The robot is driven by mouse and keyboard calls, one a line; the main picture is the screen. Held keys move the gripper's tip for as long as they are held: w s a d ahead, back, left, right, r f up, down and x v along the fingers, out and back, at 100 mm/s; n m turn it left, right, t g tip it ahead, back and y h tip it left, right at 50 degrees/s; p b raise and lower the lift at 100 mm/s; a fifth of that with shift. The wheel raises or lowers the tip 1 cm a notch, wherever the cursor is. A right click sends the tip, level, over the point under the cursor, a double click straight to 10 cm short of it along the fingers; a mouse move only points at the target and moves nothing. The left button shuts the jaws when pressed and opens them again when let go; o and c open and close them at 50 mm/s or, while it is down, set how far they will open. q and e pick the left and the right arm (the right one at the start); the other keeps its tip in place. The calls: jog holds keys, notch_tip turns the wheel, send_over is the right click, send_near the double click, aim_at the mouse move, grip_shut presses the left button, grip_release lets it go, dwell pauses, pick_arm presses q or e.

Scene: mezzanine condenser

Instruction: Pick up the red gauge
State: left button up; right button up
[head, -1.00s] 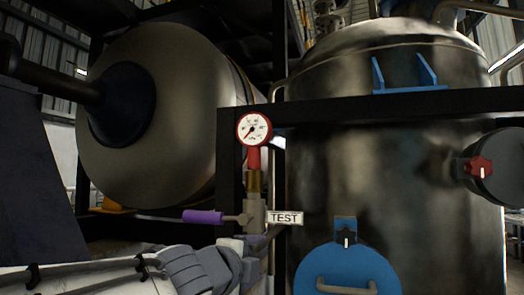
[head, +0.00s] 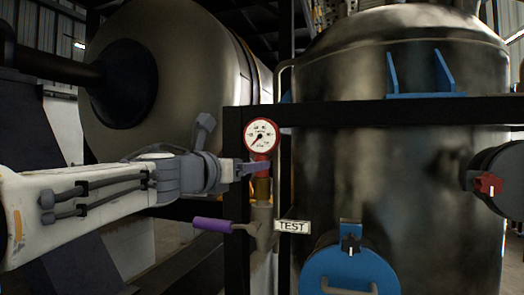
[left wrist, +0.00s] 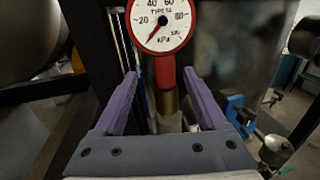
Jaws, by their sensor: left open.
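The red gauge (head: 262,136) has a white dial and a red rim and stem. It stands upright on a brass fitting (head: 262,188) beside a black frame post in the head view. In the left wrist view the gauge (left wrist: 161,22) is at the top, its red stem running down between my two purple fingers. My left gripper (head: 256,168) comes in from the left at stem height, just below the dial. In the left wrist view my left gripper (left wrist: 160,78) is open, one finger on each side of the stem, with gaps visible. My right gripper is not in view.
A purple-handled valve lever (head: 212,225) and a TEST tag (head: 292,226) sit below the gauge. A black beam (head: 400,111) runs right in front of a large metal tank (head: 390,180). A blue round cover (head: 348,272) is at the lower right.

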aim_at(262, 156)
pick_arm(q)
jog(key=shift+d+p+x, duration=0.25)
jog(key=shift+p+x, duration=0.4)
jog(key=shift+x, duration=2.1)
jog(key=shift+s, duration=0.2)
grip_shut()
